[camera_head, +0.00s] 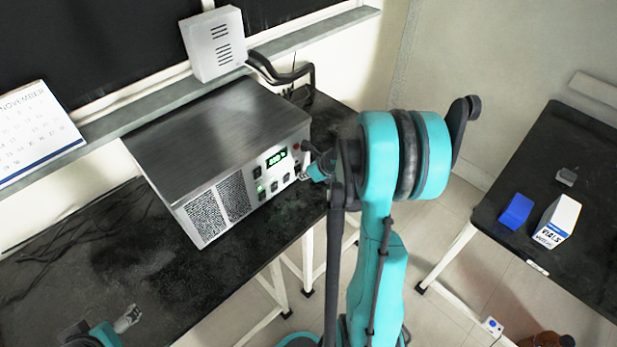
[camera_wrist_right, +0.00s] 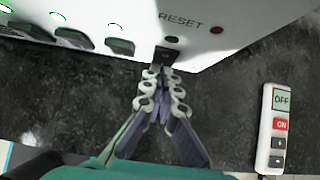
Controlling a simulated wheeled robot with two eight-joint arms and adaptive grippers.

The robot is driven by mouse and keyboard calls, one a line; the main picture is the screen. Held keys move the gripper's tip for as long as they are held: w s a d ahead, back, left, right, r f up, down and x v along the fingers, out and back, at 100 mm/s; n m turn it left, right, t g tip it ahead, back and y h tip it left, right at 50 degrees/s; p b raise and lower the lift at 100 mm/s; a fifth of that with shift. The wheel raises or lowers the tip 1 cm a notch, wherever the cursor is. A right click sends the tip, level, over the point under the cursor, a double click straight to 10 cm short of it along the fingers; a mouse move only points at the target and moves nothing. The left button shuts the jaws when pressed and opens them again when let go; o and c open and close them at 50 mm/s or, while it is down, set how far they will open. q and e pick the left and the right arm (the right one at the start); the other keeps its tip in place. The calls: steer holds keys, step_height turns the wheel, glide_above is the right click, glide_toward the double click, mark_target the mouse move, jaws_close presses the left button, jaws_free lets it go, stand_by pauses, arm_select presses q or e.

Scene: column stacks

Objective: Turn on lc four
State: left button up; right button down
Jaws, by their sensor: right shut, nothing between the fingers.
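The instrument, a grey metal box (camera_head: 215,135) with a white front, stands on the black bench against the wall. Its front has vent grilles, a lit green display (camera_head: 276,158) and several dark buttons. In the right wrist view the front panel (camera_wrist_right: 215,50) shows a "RESET" label, a red button (camera_wrist_right: 217,30) and a black switch (camera_wrist_right: 165,55) low on the panel. My right gripper (camera_wrist_right: 164,74) is shut and empty, its tips at or just below that switch; contact is unclear. My left gripper (camera_head: 127,318) is low at left, away from the box.
A calendar (camera_head: 35,130) and a white wall box (camera_head: 214,45) are behind. A side table (camera_head: 590,215) at right holds a blue box (camera_head: 516,211) and a white carton (camera_head: 558,220).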

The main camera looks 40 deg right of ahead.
steer(key=shift+w+f+b, duration=0.2)
steer(key=shift+w+b, duration=0.05)
steer(key=shift+b, duration=0.05)
steer(key=shift+r, duration=0.25)
steer(key=shift+r+p, duration=0.7)
steer(key=shift+r, duration=0.05)
